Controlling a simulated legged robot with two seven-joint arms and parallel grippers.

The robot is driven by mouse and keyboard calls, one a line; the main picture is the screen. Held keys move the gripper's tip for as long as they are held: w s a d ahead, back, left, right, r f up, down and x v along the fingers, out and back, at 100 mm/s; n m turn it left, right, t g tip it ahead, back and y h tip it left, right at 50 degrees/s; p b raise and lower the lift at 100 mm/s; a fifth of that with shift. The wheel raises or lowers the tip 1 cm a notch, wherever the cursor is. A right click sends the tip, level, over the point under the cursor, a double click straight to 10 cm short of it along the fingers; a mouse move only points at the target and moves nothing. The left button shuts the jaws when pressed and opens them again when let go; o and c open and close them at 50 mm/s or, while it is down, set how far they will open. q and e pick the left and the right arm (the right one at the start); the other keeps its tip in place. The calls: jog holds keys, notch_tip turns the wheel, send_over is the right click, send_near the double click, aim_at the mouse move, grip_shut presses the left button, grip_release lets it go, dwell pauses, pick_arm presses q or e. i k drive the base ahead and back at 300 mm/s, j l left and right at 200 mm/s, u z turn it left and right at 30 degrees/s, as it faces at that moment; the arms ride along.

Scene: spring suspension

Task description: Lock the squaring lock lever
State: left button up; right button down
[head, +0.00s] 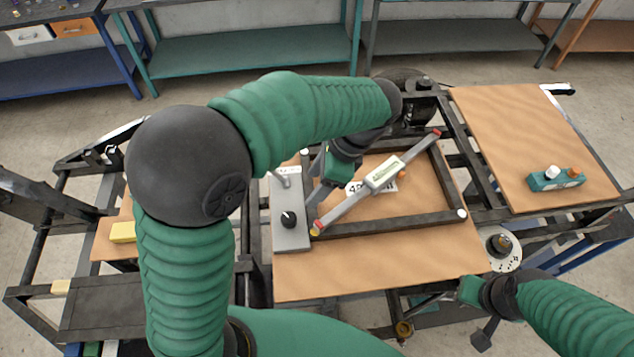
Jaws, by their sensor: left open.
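A grey plate (291,234) lies at the left of the dark square frame (447,181). It carries a bent silver lever (283,179) near its far end and a black knob (288,219) nearer me; I cannot tell for sure which is the squaring lock lever. A grey measuring bar (350,209) with red ends lies diagonally across the frame. My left gripper (318,186) is open, pointing down just right of the silver lever and apart from it. My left arm hides part of the far frame side. My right gripper (468,291) is at the lower right; its jaws are unclear.
A brown board (390,268) lies under the frame. Another board (515,130) at right holds a teal block (556,181) with knobs. A round dial (501,246) sits near my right gripper. A yellow block (122,232) lies at left. Workbenches stand behind.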

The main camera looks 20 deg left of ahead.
aim_at(284, 180)
jog(key=k, duration=1)
